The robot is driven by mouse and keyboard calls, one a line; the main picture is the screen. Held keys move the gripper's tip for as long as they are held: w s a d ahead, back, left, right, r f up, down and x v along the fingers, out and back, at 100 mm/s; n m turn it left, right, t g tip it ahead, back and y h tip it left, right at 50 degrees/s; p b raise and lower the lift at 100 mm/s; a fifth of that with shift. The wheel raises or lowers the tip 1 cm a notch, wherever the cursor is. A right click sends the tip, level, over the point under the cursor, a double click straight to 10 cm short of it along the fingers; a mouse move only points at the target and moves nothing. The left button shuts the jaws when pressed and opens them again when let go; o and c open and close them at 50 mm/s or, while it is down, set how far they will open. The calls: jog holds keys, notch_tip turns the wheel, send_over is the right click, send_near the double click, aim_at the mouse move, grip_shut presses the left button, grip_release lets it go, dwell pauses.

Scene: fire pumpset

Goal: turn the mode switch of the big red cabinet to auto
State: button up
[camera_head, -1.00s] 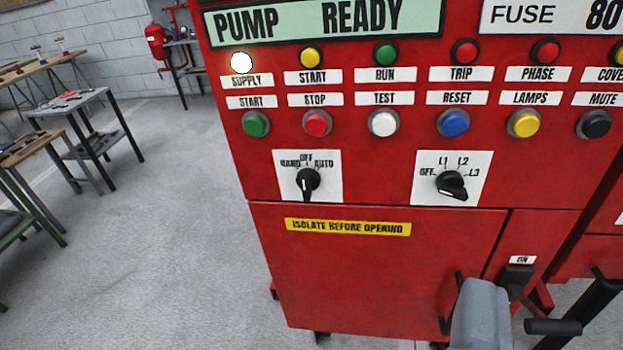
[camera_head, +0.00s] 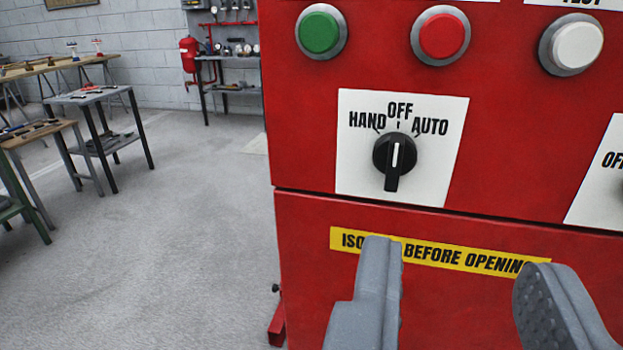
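The big red cabinet (camera_head: 310,240) fills the right of the view. Its mode switch (camera_head: 394,160) is a black knob on a white plate (camera_head: 360,175) marked HAND, OFF and AUTO. The knob's white line stands nearly upright, in line with the OFF tick. My gripper (camera_head: 455,268) is open and empty, its two grey fingers wide apart. The fingers show below and to the right of the switch, in front of a yellow strip, and do not hold the knob.
Green (camera_head: 320,32), red (camera_head: 440,36) and white (camera_head: 571,45) buttons sit above the switch. A second white plate (camera_head: 600,185) is cut off at the right edge. Worktables (camera_head: 95,98) stand at the left. The grey floor (camera_head: 190,240) between is clear.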

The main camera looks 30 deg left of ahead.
jog(key=a+f, duration=0.1)
jog(key=a, duration=0.1)
jog(key=p, duration=0.6)
send_near(398, 149)
jog(key=x, duration=0.7)
jog(key=shift+x, duration=0.75)
grip_shut()
